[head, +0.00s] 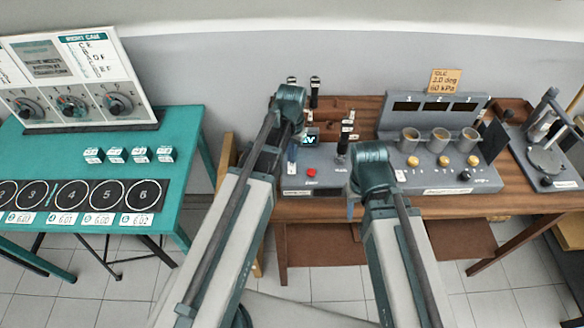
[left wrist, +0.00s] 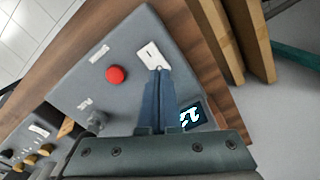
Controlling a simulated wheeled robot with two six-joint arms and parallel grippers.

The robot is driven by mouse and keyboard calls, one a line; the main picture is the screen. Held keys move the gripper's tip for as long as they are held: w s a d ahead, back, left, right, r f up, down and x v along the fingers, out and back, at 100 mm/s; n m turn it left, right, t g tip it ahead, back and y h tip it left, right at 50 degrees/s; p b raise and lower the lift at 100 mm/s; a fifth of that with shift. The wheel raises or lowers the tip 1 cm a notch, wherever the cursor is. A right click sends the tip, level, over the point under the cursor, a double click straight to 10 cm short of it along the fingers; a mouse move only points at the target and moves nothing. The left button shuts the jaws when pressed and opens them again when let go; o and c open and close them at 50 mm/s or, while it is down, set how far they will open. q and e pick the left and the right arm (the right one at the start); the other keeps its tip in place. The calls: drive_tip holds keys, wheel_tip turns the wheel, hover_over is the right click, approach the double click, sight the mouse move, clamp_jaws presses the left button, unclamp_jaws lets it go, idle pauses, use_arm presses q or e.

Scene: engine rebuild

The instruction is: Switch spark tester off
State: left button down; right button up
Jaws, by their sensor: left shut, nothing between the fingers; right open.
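The spark tester appears to be the grey box with a red button (head: 311,172) and a small lit display (head: 312,140) on the wooden bench. In the left wrist view the red button (left wrist: 116,75), a white switch plate (left wrist: 152,55) and the lit display (left wrist: 191,117) show on its top. My left gripper (left wrist: 160,73) is shut and empty, its tips at the near edge of the white plate; I cannot tell whether they touch it. In the head view my left gripper (head: 292,166) points down over the box's left part. My right gripper (head: 352,208) is mostly hidden by its arm.
Upright plug-like parts (head: 345,135) stand right of the display. A grey console (head: 445,182) with cups and yellow knobs is further right, with a tester stand (head: 548,160) beyond it. A teal table (head: 185,130) stands at left, separated from the bench by a gap.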

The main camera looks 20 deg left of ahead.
use_arm(q)
drive_tip(key=shift+f+b, duration=0.65)
drive_tip(key=shift+f, duration=0.05)
drive_tip(key=shift+r, duration=0.1)
wheel_tip(320, 180, up, 7)
drive_tip(key=p, duration=0.7)
idle(0.4)
drive_tip(key=s+d+f+b, duration=0.1)
drive_tip(key=s, duration=0.1)
drive_tip(key=s+d+f+b, duration=0.3)
drive_tip(key=s+d, duration=0.1)
drive_tip(key=shift+f, duration=0.3)
drive_tip(key=s+d+f+m+y+b, duration=0.1)
drive_tip(key=s+d+f+b, duration=0.3)
drive_tip(key=s, duration=0.4)
drive_tip(key=shift+s+d, duration=0.15)
drive_tip(key=shift+d, duration=0.6)
